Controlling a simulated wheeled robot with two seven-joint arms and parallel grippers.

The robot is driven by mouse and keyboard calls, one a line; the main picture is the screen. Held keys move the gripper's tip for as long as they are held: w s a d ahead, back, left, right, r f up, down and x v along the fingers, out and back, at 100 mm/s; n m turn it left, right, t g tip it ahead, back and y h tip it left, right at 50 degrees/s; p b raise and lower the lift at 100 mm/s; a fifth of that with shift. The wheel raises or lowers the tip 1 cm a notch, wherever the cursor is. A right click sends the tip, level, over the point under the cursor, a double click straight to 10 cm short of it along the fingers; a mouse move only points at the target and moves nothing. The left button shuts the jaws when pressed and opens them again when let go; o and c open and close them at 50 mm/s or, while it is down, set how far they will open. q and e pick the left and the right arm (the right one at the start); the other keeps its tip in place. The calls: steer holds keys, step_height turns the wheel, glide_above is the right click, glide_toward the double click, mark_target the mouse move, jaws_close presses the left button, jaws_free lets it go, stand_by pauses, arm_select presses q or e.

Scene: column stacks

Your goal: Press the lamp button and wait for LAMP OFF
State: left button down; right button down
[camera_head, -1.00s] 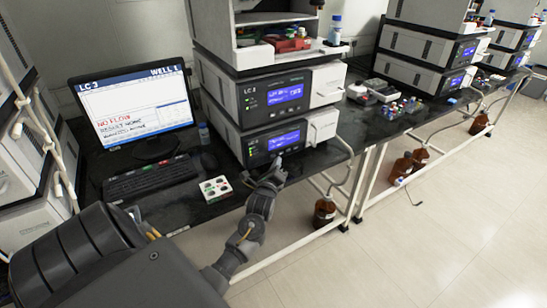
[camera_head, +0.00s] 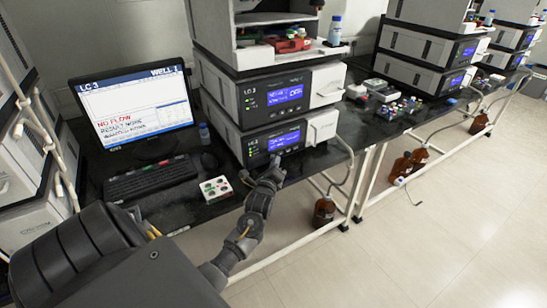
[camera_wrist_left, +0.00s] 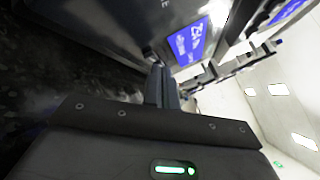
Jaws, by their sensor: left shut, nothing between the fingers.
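The lower LC 3 module (camera_head: 256,152) stands on the bench with a lit blue display (camera_head: 284,141); its small text is too blurred to read. The upper LC 3 module (camera_head: 251,98) has its own blue display (camera_head: 286,94), also not readable with certainty. My left gripper (camera_head: 275,165) is shut and empty just in front of the lower module's front, below its display. In the left wrist view its fingers (camera_wrist_left: 160,86) are together, pointing at the module front. I cannot make out the lamp button or whether the fingertips touch it. My right gripper is out of view.
A monitor (camera_head: 132,107) reads LC-3, WELL 1 and NO FLOW in red. A keyboard (camera_head: 150,178), a mouse (camera_head: 209,161) and a white vial tray (camera_head: 216,189) sit left of the arm. A brown bottle (camera_head: 324,212) stands below the bench.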

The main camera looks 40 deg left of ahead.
arm_select(q)
steer(key=shift+w+a, duration=0.1)
steer(key=shift+a, duration=0.3)
stand_by(0.4)
stand_by(0.4)
steer(key=shift+s+d+p, duration=0.25)
steer(key=shift+d+p, duration=0.4)
steer(key=shift+d, duration=0.2)
steer(key=shift+s+d+r+p, duration=0.1)
steer(key=shift+s+d+p, duration=0.05)
steer(key=shift+d+p, duration=0.4)
steer(key=shift+s+d+p, duration=0.2)
steer(key=shift+d+p, duration=0.1)
steer(key=shift+d, duration=0.35)
steer(key=shift+s+d+p, duration=0.2)
steer(key=shift+d+p, duration=0.1)
steer(key=shift+d, duration=0.3)
steer(key=shift+s+d, duration=0.15)
steer(key=shift+d, duration=0.45)
